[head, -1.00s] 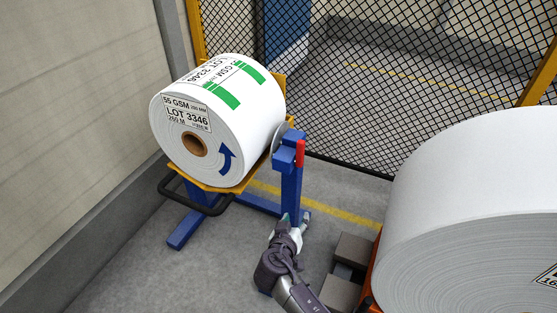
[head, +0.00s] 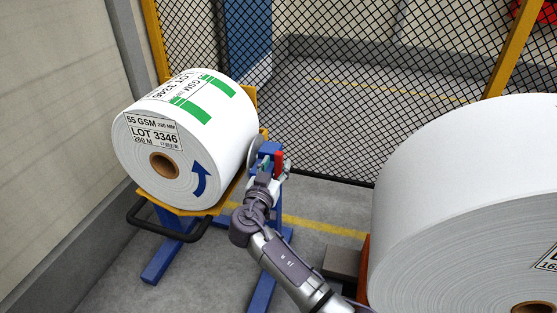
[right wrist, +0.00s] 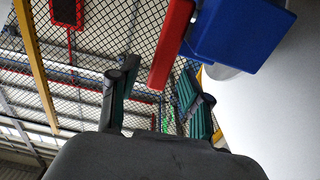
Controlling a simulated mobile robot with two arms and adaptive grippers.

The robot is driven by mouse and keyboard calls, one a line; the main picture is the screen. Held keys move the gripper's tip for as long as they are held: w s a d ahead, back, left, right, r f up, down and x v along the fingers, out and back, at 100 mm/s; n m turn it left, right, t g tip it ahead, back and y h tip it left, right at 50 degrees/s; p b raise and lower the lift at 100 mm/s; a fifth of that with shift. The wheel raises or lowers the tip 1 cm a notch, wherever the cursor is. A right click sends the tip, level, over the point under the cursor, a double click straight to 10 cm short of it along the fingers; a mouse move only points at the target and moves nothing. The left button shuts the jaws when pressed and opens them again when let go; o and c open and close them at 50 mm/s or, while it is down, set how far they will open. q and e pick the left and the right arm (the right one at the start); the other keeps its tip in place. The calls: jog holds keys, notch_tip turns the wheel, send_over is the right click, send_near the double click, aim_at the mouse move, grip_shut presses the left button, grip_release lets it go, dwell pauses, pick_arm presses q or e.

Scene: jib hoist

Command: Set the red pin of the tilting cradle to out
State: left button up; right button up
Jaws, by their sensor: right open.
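The tilting cradle is a blue stand with a yellow tray (head: 207,208) and a black handle (head: 140,226). A white roll labelled LOT 3346 (head: 222,128) lies in the tray. The red pin (head: 279,160) is at the top of the blue post on the cradle's right side. In the right wrist view the red pin (right wrist: 170,47) hangs beside a blue block (right wrist: 240,32). My right gripper (head: 271,169) is at the post top, close to the pin. In the right wrist view its open fingers (right wrist: 155,95) stand either side of the pin's lower end. Contact cannot be told. My left gripper is out of view.
A large white roll (head: 470,190) fills the right side, close to my right arm. A black mesh fence (head: 330,110) stands behind the cradle. A wall (head: 60,120) is at the left. Grey floor with a yellow line (head: 315,225) lies between cradle and large roll.

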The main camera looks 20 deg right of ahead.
aim_at(278, 162)
jog(key=shift+x, duration=1.55)
jog(key=shift+c, duration=0.2)
grip_shut()
